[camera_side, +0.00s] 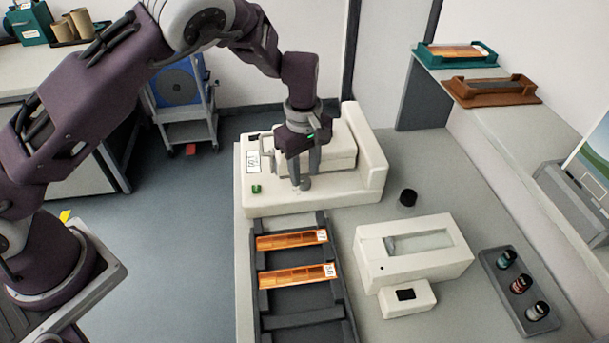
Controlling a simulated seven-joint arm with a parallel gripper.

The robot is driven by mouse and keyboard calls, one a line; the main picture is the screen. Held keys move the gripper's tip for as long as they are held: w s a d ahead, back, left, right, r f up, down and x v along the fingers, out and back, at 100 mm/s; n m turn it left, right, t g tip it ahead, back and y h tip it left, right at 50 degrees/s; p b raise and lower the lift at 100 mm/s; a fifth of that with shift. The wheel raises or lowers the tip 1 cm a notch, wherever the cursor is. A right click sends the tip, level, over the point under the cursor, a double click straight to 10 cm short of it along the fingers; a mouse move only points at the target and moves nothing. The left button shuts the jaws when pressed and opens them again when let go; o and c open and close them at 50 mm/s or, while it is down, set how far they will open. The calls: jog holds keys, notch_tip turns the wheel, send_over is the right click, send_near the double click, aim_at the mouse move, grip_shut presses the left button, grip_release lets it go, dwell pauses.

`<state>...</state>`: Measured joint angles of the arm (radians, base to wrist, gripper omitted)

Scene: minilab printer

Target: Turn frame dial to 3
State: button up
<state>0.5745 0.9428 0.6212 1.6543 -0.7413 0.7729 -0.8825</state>
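The cream printer (372,178) stands at the back of the bench, with a low front deck. My gripper (301,183) points straight down over this deck, in front of the raised body. Its fingertips are at a small grey round part (305,185), which may be the frame dial. The fingers cover much of this spot, so I cannot read a number or pointer, nor tell whether they grip it. A small green knob (256,189) and a white label with a dark print (253,161) are on the deck to the left.
A dark rack (295,320) with two orange film strips (290,240) (297,276) lies in front of the printer. A black cap-like object (407,198), a white box device (415,250) and a tray of small bottles (520,285) are to the right.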

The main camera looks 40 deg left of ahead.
notch_tip(320, 180, down, 2)
jog(key=shift+f, duration=0.1)
grip_shut()
jog(key=shift+m, duration=3.4)
